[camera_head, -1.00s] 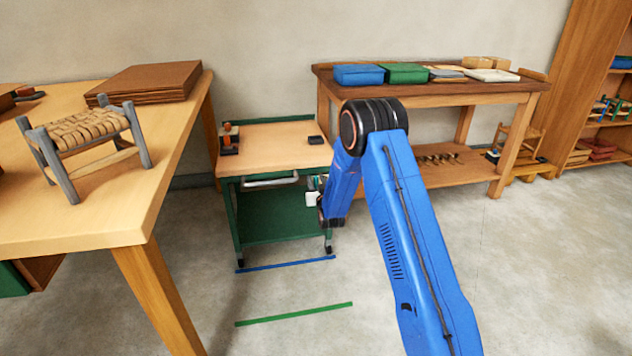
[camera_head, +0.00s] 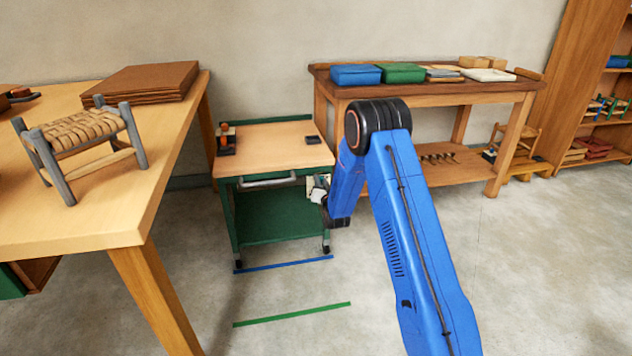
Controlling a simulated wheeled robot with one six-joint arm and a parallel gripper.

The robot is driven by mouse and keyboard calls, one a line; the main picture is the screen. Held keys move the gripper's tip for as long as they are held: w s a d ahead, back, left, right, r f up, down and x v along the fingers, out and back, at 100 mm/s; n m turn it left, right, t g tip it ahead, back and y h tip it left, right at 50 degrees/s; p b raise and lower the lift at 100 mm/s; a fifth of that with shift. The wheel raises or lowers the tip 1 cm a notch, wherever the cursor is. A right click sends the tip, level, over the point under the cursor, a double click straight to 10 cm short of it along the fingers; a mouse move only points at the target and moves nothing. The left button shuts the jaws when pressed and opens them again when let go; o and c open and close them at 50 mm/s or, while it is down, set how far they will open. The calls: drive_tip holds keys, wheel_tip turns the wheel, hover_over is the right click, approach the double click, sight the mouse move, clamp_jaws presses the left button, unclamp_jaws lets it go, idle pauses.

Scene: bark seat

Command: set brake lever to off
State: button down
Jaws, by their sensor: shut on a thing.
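A green cart (camera_head: 280,240) with a pale wooden top stands beyond my blue arm. A small cream plate (camera_head: 311,184) shows at the cart's right front side. My gripper (camera_head: 319,194) is at this plate, below the cart top, and is shut on the brake lever. The lever is small and mostly hidden by the gripper and wrist, so its setting cannot be read.
A wooden table (camera_head: 130,215) with a woven stool (camera_head: 80,135) stands close on the left. A workbench (camera_head: 430,92) with boxes stands behind on the right. Blue (camera_head: 285,264) and green (camera_head: 290,314) strips mark the floor, which is clear in front of the cart.

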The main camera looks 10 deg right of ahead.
drive_tip(key=d+f+m, duration=0.5)
drive_tip(key=f+m, duration=0.1)
drive_tip(key=m, duration=0.6)
drive_tip(key=shift+d+f, duration=0.2)
drive_tip(key=shift+f, duration=0.15)
drive_tip(key=c, duration=1.7)
unclamp_jaws()
drive_tip(key=shift+o, duration=0.2)
drive_tip(key=s, duration=1.7)
drive_tip(key=shift+s+d, duration=0.15)
